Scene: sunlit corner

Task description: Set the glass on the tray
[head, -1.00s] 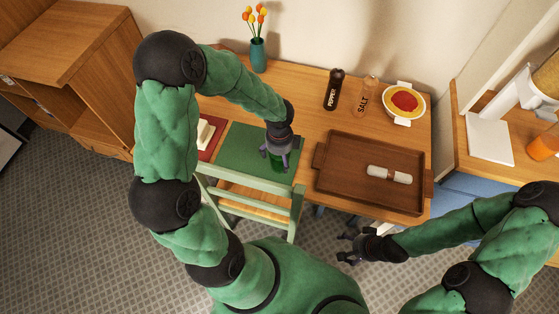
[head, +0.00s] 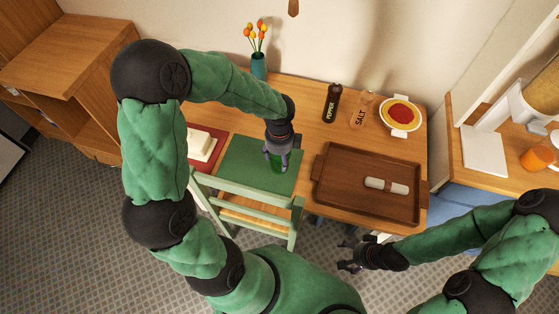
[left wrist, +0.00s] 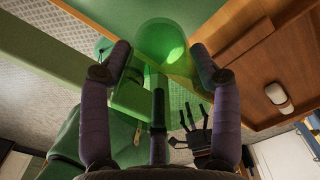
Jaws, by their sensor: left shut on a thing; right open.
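My left gripper (head: 277,158) is shut on a green see-through glass (left wrist: 163,42). In the head view the glass (head: 276,166) shows only in small part below the fingers, over the green placemat (head: 240,165). I cannot tell how far it is above the mat. The brown wooden tray (head: 335,195) lies to the right of the mat, and its edge shows at the right in the left wrist view (left wrist: 240,75). My right gripper (head: 350,256) is open and empty, in front of the table near the tray's front edge.
A rolled napkin (head: 386,186) lies on the tray, which is otherwise bare. Behind it stand the pepper (head: 331,103), the salt (head: 361,109) and a bowl of red food (head: 400,116). A vase (head: 258,66) is at the back left. A green chair (head: 245,195) stands in front of the mat.

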